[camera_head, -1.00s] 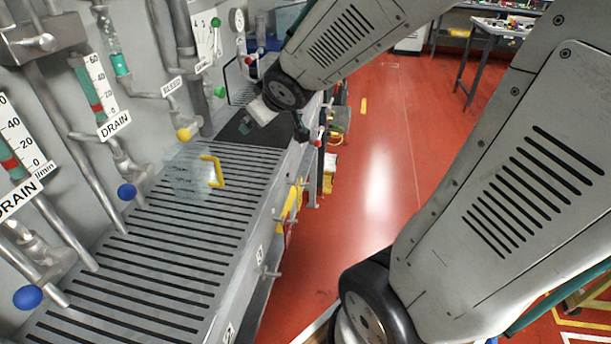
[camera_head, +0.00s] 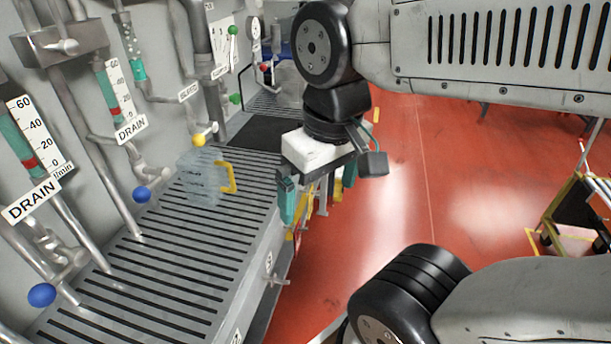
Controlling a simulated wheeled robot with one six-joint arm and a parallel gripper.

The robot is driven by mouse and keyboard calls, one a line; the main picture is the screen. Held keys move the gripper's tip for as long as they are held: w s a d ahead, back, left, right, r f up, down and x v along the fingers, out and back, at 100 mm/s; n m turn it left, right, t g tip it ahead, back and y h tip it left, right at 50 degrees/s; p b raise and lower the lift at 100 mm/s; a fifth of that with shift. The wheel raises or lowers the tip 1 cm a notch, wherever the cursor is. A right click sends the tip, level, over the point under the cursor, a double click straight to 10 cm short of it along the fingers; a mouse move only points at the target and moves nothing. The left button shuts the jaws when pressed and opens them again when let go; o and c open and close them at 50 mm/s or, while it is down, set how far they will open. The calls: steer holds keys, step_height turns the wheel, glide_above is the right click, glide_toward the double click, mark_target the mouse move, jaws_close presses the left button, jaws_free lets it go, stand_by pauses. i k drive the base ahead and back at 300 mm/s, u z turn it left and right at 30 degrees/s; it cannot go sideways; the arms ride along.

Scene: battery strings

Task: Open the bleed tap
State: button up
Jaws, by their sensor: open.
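A clear jug (camera_head: 200,178) with a yellow handle stands on the slotted grate (camera_head: 165,258) just below the knob. My gripper (camera_head: 317,188) is open and empty, pointing down beside the right edge of the grate. It is to the right of the jug and the yellow knob, clear of both. Its teal fingers are apart, with a pale block above them.
Blue-knobbed drain taps (camera_head: 141,194) and (camera_head: 41,295) stand nearer on the left, under DRAIN labels and flow gauges. Green and red knobs are farther back.

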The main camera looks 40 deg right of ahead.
mark_target(199, 139)
steer(key=k, duration=1.3)
steer(key=z, duration=0.85)
steer(key=i, duration=1.65)
steer(key=u, duration=0.9)
